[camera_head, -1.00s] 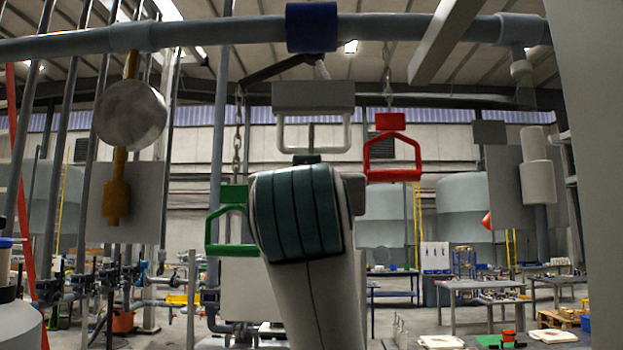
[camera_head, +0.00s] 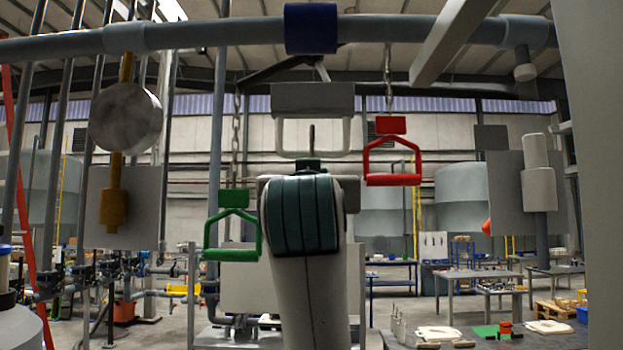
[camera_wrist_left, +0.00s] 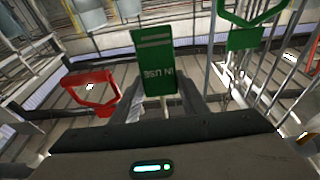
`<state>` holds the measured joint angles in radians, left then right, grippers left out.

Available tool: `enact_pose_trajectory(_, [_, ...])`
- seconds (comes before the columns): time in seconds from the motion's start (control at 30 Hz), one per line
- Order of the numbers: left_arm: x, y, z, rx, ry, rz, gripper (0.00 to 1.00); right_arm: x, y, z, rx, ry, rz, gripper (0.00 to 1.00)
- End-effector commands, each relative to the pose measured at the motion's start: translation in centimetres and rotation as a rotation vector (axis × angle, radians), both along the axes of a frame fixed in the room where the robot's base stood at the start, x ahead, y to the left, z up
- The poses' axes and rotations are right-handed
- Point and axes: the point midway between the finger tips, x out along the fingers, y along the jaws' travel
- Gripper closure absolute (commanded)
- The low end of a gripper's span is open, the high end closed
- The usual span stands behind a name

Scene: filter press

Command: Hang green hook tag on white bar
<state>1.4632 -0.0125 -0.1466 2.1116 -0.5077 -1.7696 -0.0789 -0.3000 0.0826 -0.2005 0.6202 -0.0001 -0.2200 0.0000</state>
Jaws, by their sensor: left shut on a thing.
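The green tag (camera_wrist_left: 158,75), lettered "IN USE", is held in my left gripper (camera_wrist_left: 162,108), which is shut on it in the left wrist view. In the head view my arm rises at the centre and hides most of the tag and gripper. Only a green top edge (camera_head: 308,165) and a dark upright hook (camera_head: 311,138) show above the arm. The white bar (camera_head: 313,153) is the bottom of a white handle under a grey block (camera_head: 313,98). The hook overlaps the handle's opening in the picture; I cannot tell whether they touch. My right gripper is not in view.
A green handle (camera_head: 233,254) hangs on a chain at left and a red handle (camera_head: 392,179) at right. A horizontal grey pipe (camera_head: 230,32) with a blue collar (camera_head: 311,28) spans the top. A grey post (camera_head: 590,170) stands at the right edge.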

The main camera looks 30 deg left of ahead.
Motion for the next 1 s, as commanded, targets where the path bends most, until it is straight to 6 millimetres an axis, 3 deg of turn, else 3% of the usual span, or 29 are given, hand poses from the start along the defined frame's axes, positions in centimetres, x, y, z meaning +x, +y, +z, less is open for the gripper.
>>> enact_pose_trajectory(0.4, [1.7, 0.9, 1.0, 0.0, 0.001, 0.0, 0.83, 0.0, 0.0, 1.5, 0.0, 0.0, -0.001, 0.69])
enact_pose_trajectory(1.0, [4.4, 2.2, 1.0, 0.001, 0.0, 0.001, 0.83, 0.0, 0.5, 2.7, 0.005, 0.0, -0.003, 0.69])
